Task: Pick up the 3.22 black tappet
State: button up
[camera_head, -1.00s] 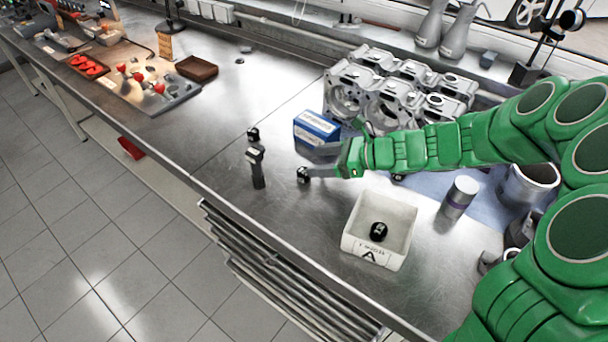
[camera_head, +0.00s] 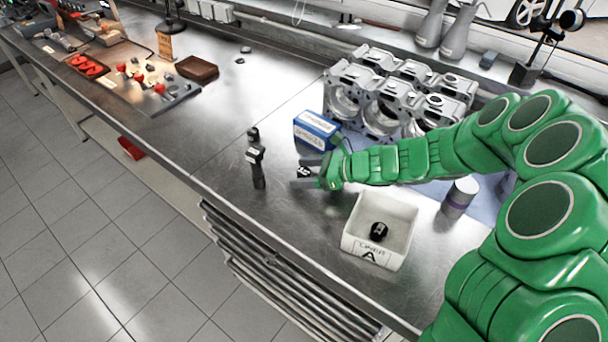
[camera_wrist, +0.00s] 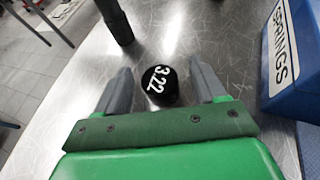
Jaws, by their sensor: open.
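The black tappet (camera_wrist: 160,85) marked 3.22 stands on the steel bench between the two grey fingers of my gripper (camera_wrist: 160,88) in the wrist view. The fingers are open, with a gap on each side of the tappet. In the head view my gripper (camera_head: 306,175) is low over the bench, and the tappet (camera_head: 304,171) shows partly between its fingers.
A blue springs box (camera_head: 316,131) stands just behind my gripper. A dark upright tool (camera_head: 257,167) stands to the left, with a small black part (camera_head: 253,134) behind it. A white bin (camera_head: 352,242) marked A holds a black tappet (camera_head: 378,231). Engine castings (camera_head: 388,100) stand at the back.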

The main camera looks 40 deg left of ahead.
jog(key=shift+s+a, duration=0.1)
jog(key=shift+a, duration=0.05)
jog(key=shift+c, duration=0.2)
jog(key=c, duration=1)
jog(key=shift+c, duration=0.2)
